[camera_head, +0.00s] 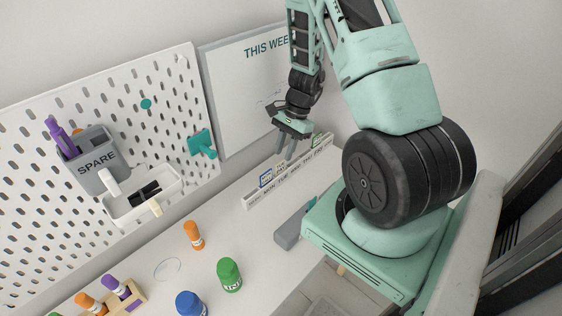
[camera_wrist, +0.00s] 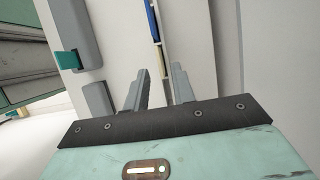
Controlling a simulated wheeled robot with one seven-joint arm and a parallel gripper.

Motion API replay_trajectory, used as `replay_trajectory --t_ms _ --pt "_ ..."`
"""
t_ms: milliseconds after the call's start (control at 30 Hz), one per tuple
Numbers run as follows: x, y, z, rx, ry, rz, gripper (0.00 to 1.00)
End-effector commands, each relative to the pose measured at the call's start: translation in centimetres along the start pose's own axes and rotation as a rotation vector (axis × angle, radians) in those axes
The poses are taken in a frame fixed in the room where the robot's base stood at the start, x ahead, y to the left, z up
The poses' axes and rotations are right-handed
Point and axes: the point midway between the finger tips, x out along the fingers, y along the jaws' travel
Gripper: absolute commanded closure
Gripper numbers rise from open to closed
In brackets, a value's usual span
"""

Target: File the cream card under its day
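A long white card rail (camera_head: 254,201) with day labels, MON, TUE, WED and THU among them, stands on the desk along the wall. A blue-edged card (camera_head: 266,180) stands upright near its left end. A small pale card, perhaps the cream card (camera_head: 280,168), stands just right of it. A green-edged card (camera_head: 320,139) is near the right end. My gripper (camera_head: 288,153) points down just above the rail, right of the pale card. Which slot the pale card occupies is unclear.
A THIS WEEK board (camera_head: 235,95) and a pegboard (camera_head: 130,130) with a SPARE cup (camera_head: 98,170) are on the wall. A grey block (camera_head: 293,228) lies before the rail. Orange (camera_head: 193,235), green (camera_head: 229,275) and blue (camera_head: 190,303) containers stand on the desk.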

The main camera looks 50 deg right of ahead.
Motion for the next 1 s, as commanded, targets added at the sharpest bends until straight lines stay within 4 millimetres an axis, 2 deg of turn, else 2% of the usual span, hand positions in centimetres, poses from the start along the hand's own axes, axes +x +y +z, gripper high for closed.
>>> replay_trajectory --t_ms 33,200,400,1000 --pt "-1.1 -0.1 0.0 -0.003 0.003 -0.003 0.75" --pt "-4.3 -0.1 0.0 -0.003 0.002 -0.002 0.75" --pt "-6.4 0.0 0.0 0.000 0.000 0.000 0.75" --pt "-6.8 0.0 0.0 0.000 0.000 0.002 0.75"
